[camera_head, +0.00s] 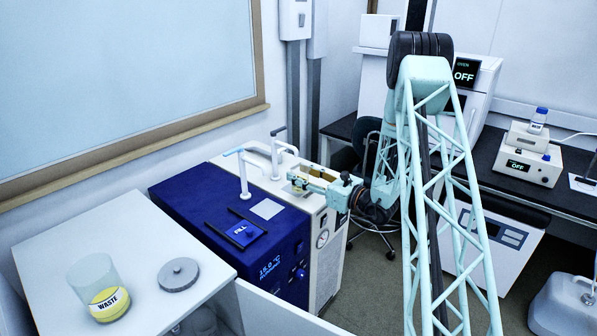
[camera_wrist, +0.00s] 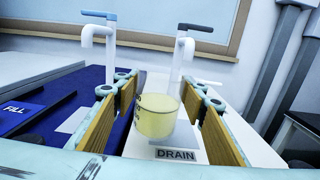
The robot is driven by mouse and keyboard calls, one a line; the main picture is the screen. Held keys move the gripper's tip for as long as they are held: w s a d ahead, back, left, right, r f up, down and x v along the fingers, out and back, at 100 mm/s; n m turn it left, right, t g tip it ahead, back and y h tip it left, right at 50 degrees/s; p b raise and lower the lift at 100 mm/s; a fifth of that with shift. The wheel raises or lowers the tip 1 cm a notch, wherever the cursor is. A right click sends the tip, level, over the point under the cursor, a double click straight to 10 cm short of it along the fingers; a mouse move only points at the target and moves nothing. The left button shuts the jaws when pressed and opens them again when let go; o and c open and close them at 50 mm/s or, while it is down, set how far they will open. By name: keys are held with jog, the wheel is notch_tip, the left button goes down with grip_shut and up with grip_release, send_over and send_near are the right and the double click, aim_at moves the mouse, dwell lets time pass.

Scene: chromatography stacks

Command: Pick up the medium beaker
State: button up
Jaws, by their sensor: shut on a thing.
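A clear glass beaker (camera_wrist: 157,120) with pale yellow liquid and dark markings stands upright between the two fingers of my gripper (camera_wrist: 160,100) in the wrist view. The fingers have yellow-brown pads, and my gripper is shut on the beaker. In the head view my gripper (camera_head: 303,183) is over the white right part of the blue and white bath unit (camera_head: 215,215), near the taps. The beaker is small there and largely hidden by the fingers. I cannot tell whether its base touches the surface below.
Two white taps (camera_wrist: 97,45) (camera_wrist: 181,55) stand behind the beaker, near a DRAIN label (camera_wrist: 175,155). A WASTE jar (camera_head: 97,290) and a grey lid (camera_head: 178,274) sit on the white cabinet at left. A black bench (camera_head: 545,190) with instruments stands at right.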

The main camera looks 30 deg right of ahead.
jog(key=s+a+p, duration=0.1)
jog(key=s+a, duration=0.1)
jog(key=s, duration=0.6)
jog(key=shift+s+a+r, duration=0.25)
jog(key=shift+s+r, duration=0.1)
jog(key=shift+r, duration=0.1)
jog(key=shift+s, duration=0.1)
dwell(0.5)
jog(key=shift+a+r, duration=0.1)
jog(key=shift+a, duration=0.05)
dwell(0.5)
